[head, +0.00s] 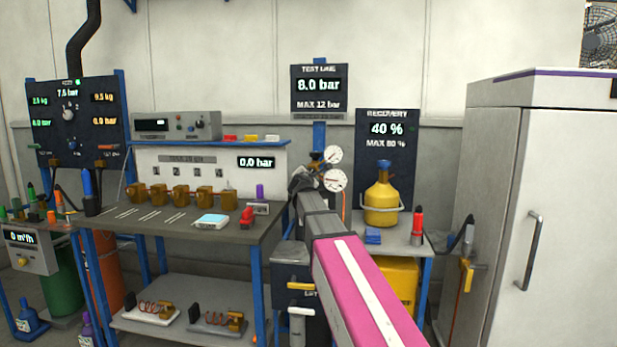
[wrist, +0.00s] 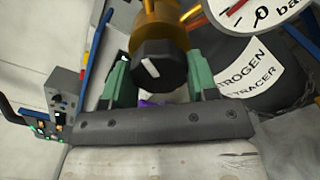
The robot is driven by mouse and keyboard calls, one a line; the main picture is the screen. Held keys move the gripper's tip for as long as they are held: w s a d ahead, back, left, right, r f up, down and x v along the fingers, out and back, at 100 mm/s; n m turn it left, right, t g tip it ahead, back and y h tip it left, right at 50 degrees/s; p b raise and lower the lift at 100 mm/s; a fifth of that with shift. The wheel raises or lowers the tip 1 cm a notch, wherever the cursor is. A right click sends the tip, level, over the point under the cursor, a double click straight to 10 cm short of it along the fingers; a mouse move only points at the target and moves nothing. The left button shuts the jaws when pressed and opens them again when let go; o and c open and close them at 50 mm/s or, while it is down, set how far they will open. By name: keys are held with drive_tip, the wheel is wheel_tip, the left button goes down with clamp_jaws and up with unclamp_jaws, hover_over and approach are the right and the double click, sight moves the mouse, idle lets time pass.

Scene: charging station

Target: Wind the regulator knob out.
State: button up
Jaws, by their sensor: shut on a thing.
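The regulator knob (wrist: 160,70) is black with a white mark and sits on the end of a brass regulator body (wrist: 163,22) in the wrist view. My gripper (wrist: 157,75) has green fingers, one on each side of the knob, and is shut on it. The white mark runs slantwise, from upper left to lower right. In the head view my gripper (head: 303,181) is at the regulator, beside two round gauges (head: 335,180); the knob itself is hidden there. The test line display (head: 319,85) reads 8.0 bar, MAX 12 bar.
A dark cylinder labelled nitrogen tracer (wrist: 250,75) stands behind the regulator. A workbench (head: 185,229) with brass parts is to the left. A yellow recovery bottle (head: 382,199) stands on a side table to the right, beside a white cabinet (head: 560,200).

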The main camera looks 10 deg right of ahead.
drive_tip(key=n, duration=0.6)
drive_tip(key=shift+d+f, duration=0.1)
drive_tip(key=shift+f, duration=0.05)
drive_tip(key=shift+s+n, duration=0.1)
drive_tip(key=shift+n, duration=0.2)
drive_tip(key=o, duration=0.9)
drive_tip(key=shift+s, duration=0.1)
drive_tip(key=v, duration=1)
drive_tip(key=shift+s, duration=0.25)
